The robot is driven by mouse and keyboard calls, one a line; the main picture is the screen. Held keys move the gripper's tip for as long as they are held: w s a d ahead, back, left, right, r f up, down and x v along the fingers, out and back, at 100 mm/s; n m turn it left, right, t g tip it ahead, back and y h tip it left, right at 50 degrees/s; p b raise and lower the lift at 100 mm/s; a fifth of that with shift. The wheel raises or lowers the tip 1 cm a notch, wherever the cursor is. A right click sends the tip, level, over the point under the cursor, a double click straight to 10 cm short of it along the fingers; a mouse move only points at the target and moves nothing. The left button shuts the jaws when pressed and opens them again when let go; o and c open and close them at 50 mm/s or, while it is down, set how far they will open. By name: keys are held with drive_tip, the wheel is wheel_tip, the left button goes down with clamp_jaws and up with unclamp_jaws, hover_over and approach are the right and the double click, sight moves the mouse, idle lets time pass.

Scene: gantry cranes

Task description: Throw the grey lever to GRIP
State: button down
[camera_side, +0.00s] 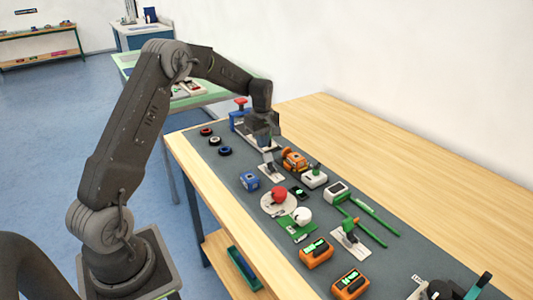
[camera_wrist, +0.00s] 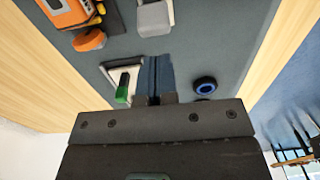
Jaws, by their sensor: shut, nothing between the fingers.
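The grey lever (camera_side: 268,157) stands on a small pale plate (camera_side: 272,175) on the dark mat, just below my gripper in the side view. In the wrist view a grey block (camera_wrist: 155,18), which looks like the lever's handle, is at the top, beyond my fingertips. My gripper (camera_side: 264,144) points down near the far end of the mat. In the wrist view my gripper (camera_wrist: 155,60) has its two bluish fingers together with nothing between them. It appears apart from the lever. Any GRIP marking is too small to read.
A pale plate with a green-tipped lever (camera_wrist: 121,92) lies close left of my fingers. A blue ring (camera_wrist: 205,85) lies to their right. An orange machine (camera_side: 295,160) and a blue block (camera_side: 249,181) flank the grey lever. The wooden table's right side (camera_side: 400,165) is clear.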

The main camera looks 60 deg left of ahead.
drive_tip(key=shift+f, duration=0.1)
drive_tip(key=shift+f, duration=1.4)
drive_tip(key=shift+d+f, duration=0.1)
drive_tip(key=shift+d, duration=1.35)
drive_tip(key=shift+a, duration=0.55)
wheel_tip(320, 180, up, 7)
drive_tip(key=shift+a, duration=0.1)
